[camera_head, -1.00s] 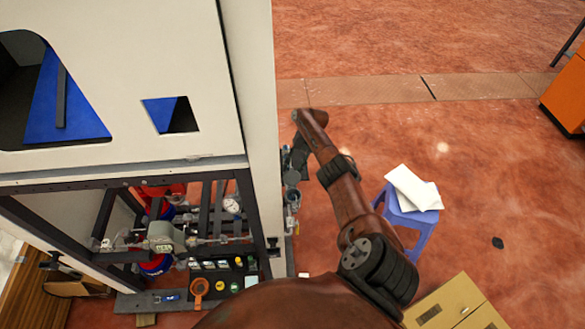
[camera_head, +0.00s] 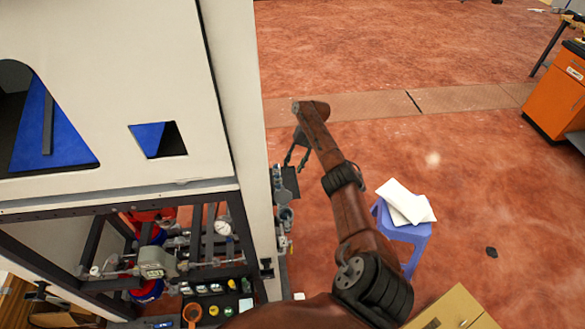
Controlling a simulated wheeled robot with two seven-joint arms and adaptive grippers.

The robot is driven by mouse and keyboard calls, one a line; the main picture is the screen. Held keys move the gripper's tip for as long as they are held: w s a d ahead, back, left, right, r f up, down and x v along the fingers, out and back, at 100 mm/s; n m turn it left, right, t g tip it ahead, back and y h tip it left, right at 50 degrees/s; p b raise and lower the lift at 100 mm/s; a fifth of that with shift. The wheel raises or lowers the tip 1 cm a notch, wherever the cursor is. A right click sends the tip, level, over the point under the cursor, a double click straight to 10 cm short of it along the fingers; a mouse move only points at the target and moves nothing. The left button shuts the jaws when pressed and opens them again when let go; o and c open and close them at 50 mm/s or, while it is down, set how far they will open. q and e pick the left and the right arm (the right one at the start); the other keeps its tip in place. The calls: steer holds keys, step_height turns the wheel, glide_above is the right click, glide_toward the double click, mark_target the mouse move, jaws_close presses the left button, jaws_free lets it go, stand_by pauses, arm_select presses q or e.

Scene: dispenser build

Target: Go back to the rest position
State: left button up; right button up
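My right arm comes in from the bottom and reaches up past the right side of the white dispenser cabinet (camera_head: 100,85). My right gripper (camera_head: 293,165) is beyond the arm's far end, beside the cabinet's side wall. Its two dark fingers look spread apart, with nothing seen between them. It is close to the fittings on the cabinet's side in the picture; I cannot tell whether it touches them. My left gripper is not in view.
Pipes, a gauge (camera_head: 222,228) and a grey meter (camera_head: 152,262) sit in the cabinet's open lower frame. A blue stool (camera_head: 413,233) with white packets (camera_head: 405,203) stands right of my arm. A cardboard box (camera_head: 455,309) is at the bottom. An orange cabinet (camera_head: 556,95) stands far right.

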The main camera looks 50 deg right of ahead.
steer(key=shift+f, duration=0.1)
stand_by(0.3)
steer(key=s+a+f+n+g+h, duration=0.1)
steer(key=s+f+h, duration=0.1)
steer(key=s+f, duration=0.85)
steer(key=s+a+f+n+g+h, duration=0.1)
steer(key=s+f, duration=0.4)
steer(key=f, duration=1)
steer(key=s+a+f+n+h, duration=0.1)
steer(key=s+f+h, duration=0.1)
steer(key=s+f, duration=0.85)
steer(key=s+a+f+n+h, duration=0.1)
steer(key=s+a+f, duration=0.2)
steer(key=f, duration=0.2)
steer(key=s+a+f+n, duration=0.1)
steer(key=s+a+f, duration=0.1)
steer(key=s+f, duration=0.25)
steer(key=s+a+f+n, duration=0.2)
steer(key=s+a+f, duration=0.2)
steer(key=s+a, duration=0.5)
steer(key=s+a+f+n+t+y, duration=0.1)
steer(key=s+a+f+n, duration=0.2)
steer(key=s+a, duration=0.7)
steer(key=a+f, duration=0.2)
steer(key=a, duration=0.1)
steer(key=shift+a+f+t, duration=0.3)
steer(key=shift+a, duration=0.05)
